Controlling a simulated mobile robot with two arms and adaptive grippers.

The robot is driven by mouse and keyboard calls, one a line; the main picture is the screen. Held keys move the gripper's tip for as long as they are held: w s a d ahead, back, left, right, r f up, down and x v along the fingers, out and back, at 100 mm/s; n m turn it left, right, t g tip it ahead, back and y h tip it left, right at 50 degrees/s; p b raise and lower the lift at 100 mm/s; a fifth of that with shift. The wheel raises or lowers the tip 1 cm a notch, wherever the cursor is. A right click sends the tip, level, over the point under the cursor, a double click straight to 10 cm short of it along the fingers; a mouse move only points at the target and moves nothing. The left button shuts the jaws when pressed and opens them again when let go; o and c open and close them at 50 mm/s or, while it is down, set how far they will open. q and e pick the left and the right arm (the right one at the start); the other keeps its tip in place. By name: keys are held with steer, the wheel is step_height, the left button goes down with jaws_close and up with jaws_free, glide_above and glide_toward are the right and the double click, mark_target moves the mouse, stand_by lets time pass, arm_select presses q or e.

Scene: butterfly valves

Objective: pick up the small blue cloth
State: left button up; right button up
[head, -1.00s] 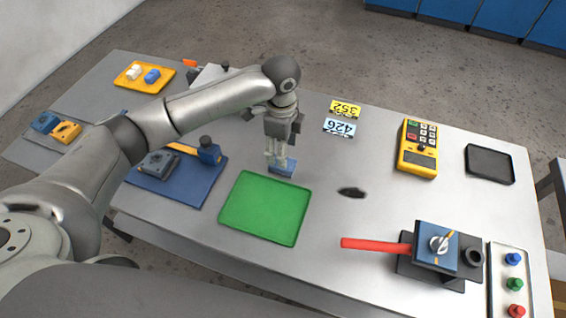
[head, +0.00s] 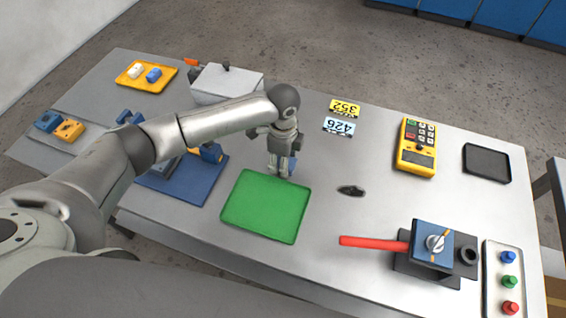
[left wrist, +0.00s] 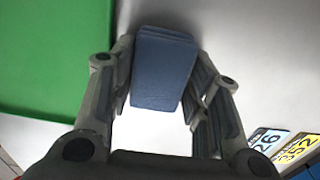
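The small blue cloth (left wrist: 163,70) is a folded block between the two fingers of my left gripper (left wrist: 161,65) in the left wrist view. Both finger pads appear to touch its sides, so the gripper looks shut on it. In the head view my left gripper (head: 281,172) points down just beyond the green mat's far edge, low over the table. Only a bit of the cloth (head: 293,163) shows there, beside the fingers. I cannot tell whether it still touches the table. My right gripper is not in view.
The green mat (head: 265,206) lies just in front of the gripper. A dark oval piece (head: 351,191) is to its right. A valve with a red handle (head: 374,243) stands front right. Number cards (head: 339,126) and a yellow meter (head: 416,148) lie further back. A grey box (head: 226,84) stands behind my arm.

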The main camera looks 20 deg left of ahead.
arm_select(q)
steer(key=shift+c, duration=0.3)
steer(key=shift+r, duration=0.5)
step_height(320, 180, up, 2)
steer(key=shift+r, duration=0.15)
steer(key=s+r+b, duration=0.2)
steer(key=s+r, duration=0.7)
steer(key=s, duration=0.5)
steer(key=shift+a+r+b, duration=0.15)
steer(key=shift+r+b, duration=0.15)
steer(key=shift+r, duration=0.1)
